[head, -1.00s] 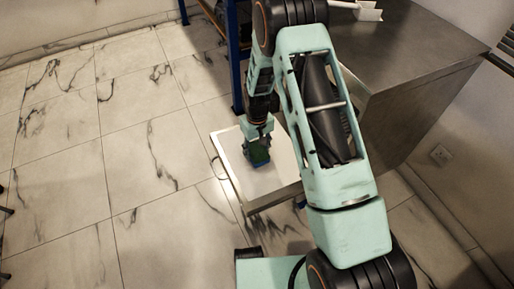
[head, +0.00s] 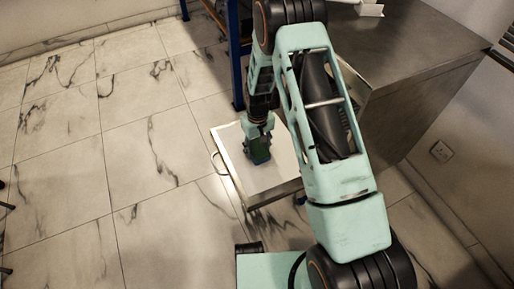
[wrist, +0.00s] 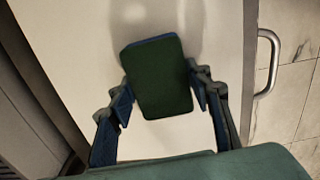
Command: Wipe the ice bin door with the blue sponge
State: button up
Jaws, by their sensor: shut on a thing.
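The sponge (wrist: 157,80) has a dark green face and a blue edge showing at its top. My gripper (wrist: 161,92) is shut on it, with one finger on each side. In the head view the sponge (head: 260,157) shows small and dark below my gripper (head: 258,148). The ice bin door (wrist: 215,35) is a pale, smooth panel behind the sponge. It also shows in the head view (head: 286,152), with my gripper over its middle. I cannot tell whether the sponge touches the door. The curved metal handle (wrist: 268,62) is on the door's right edge in the wrist view.
A grey metal counter (head: 425,65) stands at the right, beside the door. A blue upright post (head: 237,60) of a rack is behind my arm.

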notch_tip(320, 180, up, 8)
jog(key=p, duration=0.4)
jog(key=shift+w, duration=0.1)
jog(key=shift+r, duration=0.1)
dwell(0.6)
